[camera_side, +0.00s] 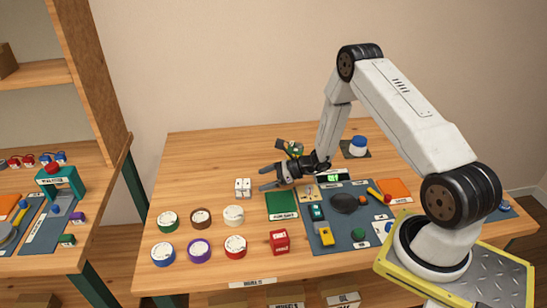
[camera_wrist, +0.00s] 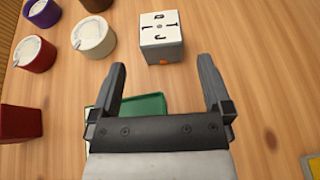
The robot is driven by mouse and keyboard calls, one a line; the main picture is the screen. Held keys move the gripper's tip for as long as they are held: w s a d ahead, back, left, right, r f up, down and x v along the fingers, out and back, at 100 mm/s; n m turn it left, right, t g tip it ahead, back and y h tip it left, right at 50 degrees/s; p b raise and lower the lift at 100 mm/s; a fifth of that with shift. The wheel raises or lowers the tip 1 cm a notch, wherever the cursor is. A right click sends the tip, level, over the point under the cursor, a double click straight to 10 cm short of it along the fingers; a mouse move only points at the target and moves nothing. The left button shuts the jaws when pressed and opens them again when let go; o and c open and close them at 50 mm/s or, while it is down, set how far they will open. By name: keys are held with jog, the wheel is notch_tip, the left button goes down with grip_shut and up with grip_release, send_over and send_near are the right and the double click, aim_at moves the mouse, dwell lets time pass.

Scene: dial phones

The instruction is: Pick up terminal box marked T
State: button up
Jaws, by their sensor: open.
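A small box (camera_wrist: 161,35) with a white top and grey side shows in the wrist view. Several dark letters are on its top, too small to read surely; one may be a T. It sits beyond my open fingertips, roughly in line with the gap between them. In the side view, a small white box shape (camera_side: 243,188) with dark marks stands on the table left of my gripper (camera_side: 264,179). My gripper is stretched low over the table and tilted. In the wrist view my gripper (camera_wrist: 163,64) has its two fingers wide apart with nothing between them.
A green mat (camera_side: 282,205) lies below my gripper. Several round pots, such as a white one (camera_side: 233,215), stand to the left and front. A red box (camera_side: 279,242) stands at the front. A dark mat (camera_side: 352,236) with small parts is to the right.

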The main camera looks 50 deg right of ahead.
aim_at(249, 183)
jog(key=shift+x, duration=1.3)
jog(key=shift+a, duration=0.1)
jog(key=shift+x, duration=2.55)
jog(key=shift+f, duration=0.1)
jog(key=c, duration=1.2)
